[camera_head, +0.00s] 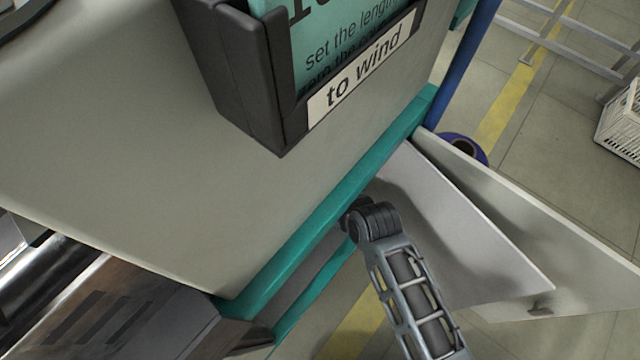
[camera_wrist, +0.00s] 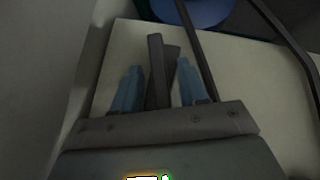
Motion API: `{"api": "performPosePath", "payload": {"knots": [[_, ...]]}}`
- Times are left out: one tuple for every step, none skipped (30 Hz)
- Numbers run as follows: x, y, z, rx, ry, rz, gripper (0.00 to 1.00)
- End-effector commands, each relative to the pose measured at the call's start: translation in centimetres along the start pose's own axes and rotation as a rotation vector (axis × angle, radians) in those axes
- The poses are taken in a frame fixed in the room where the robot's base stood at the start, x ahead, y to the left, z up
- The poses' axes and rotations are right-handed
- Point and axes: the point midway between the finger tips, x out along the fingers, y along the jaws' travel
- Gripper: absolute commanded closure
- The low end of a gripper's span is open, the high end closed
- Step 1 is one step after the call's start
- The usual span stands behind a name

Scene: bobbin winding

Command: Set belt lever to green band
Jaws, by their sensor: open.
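My gripper (camera_wrist: 158,78) shows in the wrist view with its two blue fingers apart. A dark upright bar (camera_wrist: 155,60) stands in the gap between the fingers, with a second dark piece close on its right. The bar may be the belt lever, but I cannot tell for sure. I cannot tell whether either finger touches it. No green band can be made out in the wrist view. In the head view the gripper is out of sight.
A grey tabletop (camera_head: 120,130) with a teal edge (camera_head: 300,240) fills the left of the head view. A dark sign holder (camera_head: 245,90) stands on it. Pale panels (camera_head: 470,240) jut out at the right. A blue round thing (camera_wrist: 205,10) lies beyond the fingers. A white crate (camera_head: 622,125) stands far right.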

Motion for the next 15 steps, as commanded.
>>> {"api": "performPosePath", "payload": {"knots": [[1.0,-0.1,0.1,-0.001,0.001,0.0,0.57],[1.3,-0.1,0.1,-0.001,0.0,-0.001,0.57],[1.8,-0.1,0.1,-0.001,0.0,0.0,0.57],[2.0,0.0,0.1,-0.001,0.0,0.0,0.57],[2.3,0.0,0.1,-0.001,0.0,0.0,0.57],[2.5,0.0,0.1,-0.001,0.0,0.001,0.57],[2.7,0.0,0.1,0.0,0.0,0.001,0.57],[2.8,0.0,0.1,0.0,0.0,0.001,0.57],[2.9,0.0,0.0,0.0,0.0,0.001,0.57],[3.0,0.0,0.0,0.0,0.0,0.001,0.57],[3.0,0.0,0.0,0.0,0.0,0.001,0.57],[3.0,0.0,0.0,0.0,0.0,0.001,0.57],[3.0,0.0,0.0,0.0,0.0,0.001,0.57],[3.0,0.0,0.0,0.0,0.0,0.001,0.57],[3.0,0.0,0.0,0.0,0.0,0.001,0.57]]}}
